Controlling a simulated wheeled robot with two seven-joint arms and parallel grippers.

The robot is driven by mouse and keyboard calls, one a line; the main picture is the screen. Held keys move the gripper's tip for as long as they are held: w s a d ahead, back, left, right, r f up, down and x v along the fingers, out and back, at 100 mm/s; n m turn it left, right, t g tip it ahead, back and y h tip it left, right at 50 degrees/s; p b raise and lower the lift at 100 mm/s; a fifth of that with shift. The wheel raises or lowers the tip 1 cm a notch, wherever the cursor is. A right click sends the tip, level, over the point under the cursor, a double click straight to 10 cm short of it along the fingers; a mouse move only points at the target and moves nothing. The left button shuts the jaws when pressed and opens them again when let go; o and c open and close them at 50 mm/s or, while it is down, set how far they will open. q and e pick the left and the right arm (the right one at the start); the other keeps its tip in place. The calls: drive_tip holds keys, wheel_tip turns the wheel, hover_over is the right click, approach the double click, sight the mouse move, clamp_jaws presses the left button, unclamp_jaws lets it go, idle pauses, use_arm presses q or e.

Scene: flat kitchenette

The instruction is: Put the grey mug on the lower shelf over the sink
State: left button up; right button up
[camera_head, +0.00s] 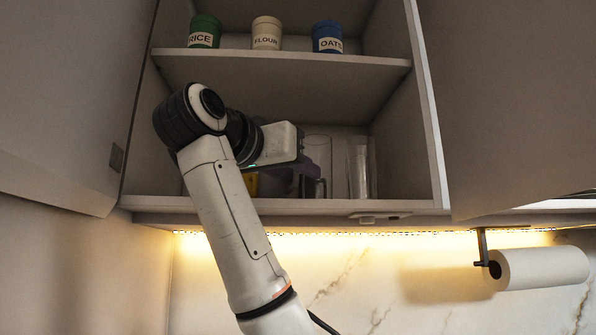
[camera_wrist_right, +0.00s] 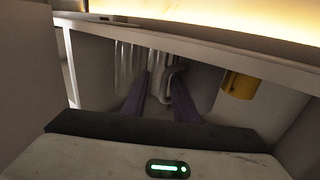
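The grey mug (camera_head: 315,187) is at the lower shelf (camera_head: 290,206) of the open cupboard, partly hidden behind my right gripper (camera_head: 305,181). The gripper reaches in from the left with its purple fingers at the mug. In the right wrist view, the two fingers (camera_wrist_right: 163,80) stand apart, with the grey mug (camera_wrist_right: 172,78) and its curved handle at their tips. I cannot tell whether the fingers press on the mug or whether its base touches the shelf. My left gripper is out of view.
Clear glasses (camera_head: 361,168) stand right of the mug. A yellow mug (camera_head: 251,184) is left of it, partly hidden by my arm. The upper shelf (camera_head: 285,63) holds green, cream and blue canisters. A paper towel roll (camera_head: 540,268) hangs at the right.

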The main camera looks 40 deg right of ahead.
drive_tip(key=b+v, duration=0.2)
drive_tip(key=v, duration=1)
drive_tip(key=shift+r, duration=0.25)
drive_tip(key=shift+s, duration=0.1)
